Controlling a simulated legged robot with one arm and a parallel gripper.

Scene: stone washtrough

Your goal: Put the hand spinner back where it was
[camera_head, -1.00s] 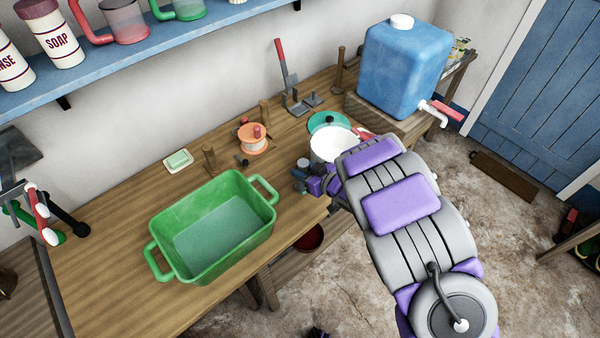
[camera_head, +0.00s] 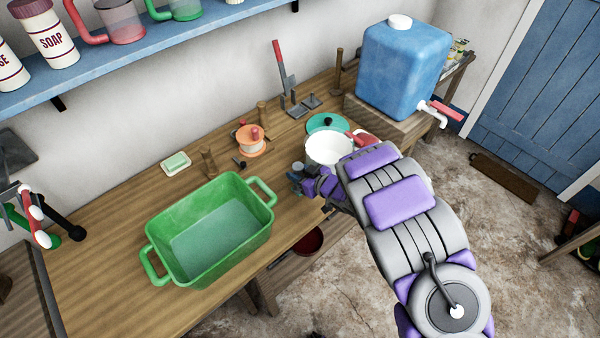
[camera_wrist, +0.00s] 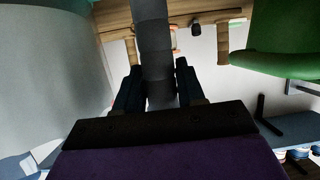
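My gripper (camera_head: 304,183) is over the front of the bench, beside the white pan (camera_head: 330,150) and right of the green tub. In the wrist view my gripper's dark fingers (camera_wrist: 159,88) stand on both sides of a grey cylindrical piece (camera_wrist: 153,45) and appear to press on it. The piece's grey end (camera_head: 297,166) shows small in the head view. I cannot tell for certain whether this piece is the hand spinner; its far end leaves the wrist view. An orange disc with a red knob (camera_head: 252,140) stands farther back on the bench.
The green tub (camera_head: 160,235) stands close on the left. A teal lid (camera_head: 322,122), wooden pegs (camera_head: 207,160) and a soap dish (camera_head: 176,164) lie toward the wall. A blue water tank (camera_head: 403,70) stands at right. Bare bench top shows around the disc.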

